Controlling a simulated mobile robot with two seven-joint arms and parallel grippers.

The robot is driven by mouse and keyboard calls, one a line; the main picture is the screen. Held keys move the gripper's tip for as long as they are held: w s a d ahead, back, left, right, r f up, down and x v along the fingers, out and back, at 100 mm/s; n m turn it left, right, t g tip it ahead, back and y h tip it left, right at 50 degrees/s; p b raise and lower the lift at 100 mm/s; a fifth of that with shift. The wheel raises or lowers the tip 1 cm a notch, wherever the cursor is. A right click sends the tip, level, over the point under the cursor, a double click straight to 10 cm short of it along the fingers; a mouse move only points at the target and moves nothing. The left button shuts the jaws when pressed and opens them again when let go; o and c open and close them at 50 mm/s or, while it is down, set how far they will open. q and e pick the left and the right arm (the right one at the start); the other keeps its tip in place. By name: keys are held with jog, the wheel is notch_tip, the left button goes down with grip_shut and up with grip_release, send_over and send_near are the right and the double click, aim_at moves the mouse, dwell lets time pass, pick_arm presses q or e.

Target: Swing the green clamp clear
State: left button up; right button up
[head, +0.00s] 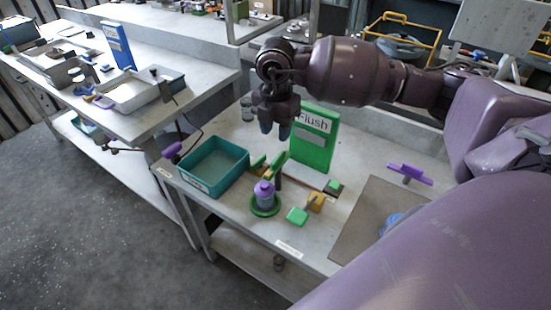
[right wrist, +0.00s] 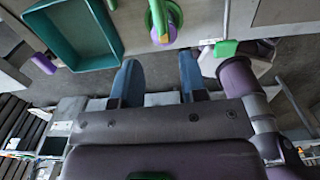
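A green upright (head: 278,172) with a slanted green bar stands just behind a purple cylinder (head: 264,192) on a round green base (head: 265,208). In the right wrist view, a green bar (right wrist: 157,14) lies across a purple round part. A green block (head: 297,216) sits to the right, beside a yellow-orange piece (head: 316,201); I cannot tell for sure which green part is the clamp. My right gripper (head: 275,131) hangs above and behind these parts, fingers down. Its blue fingers (right wrist: 159,80) are apart and empty, touching nothing. My left gripper is not visible.
A teal bin (head: 213,187) stands left of the fixture. A green panel labelled "Flush" (head: 314,140) stands behind it. A purple T-shaped part (head: 410,172) stands at the right. A brown-grey mat (head: 367,220) covers the front right. A purple handle (head: 172,150) is at the table's left edge.

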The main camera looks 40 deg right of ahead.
aim_at(276, 159)
notch_tip(276, 159, down, 10)
jog(key=shift+f+b, duration=0.2)
jog(key=shift+b, duration=0.1)
dwell(0.3)
grip_shut()
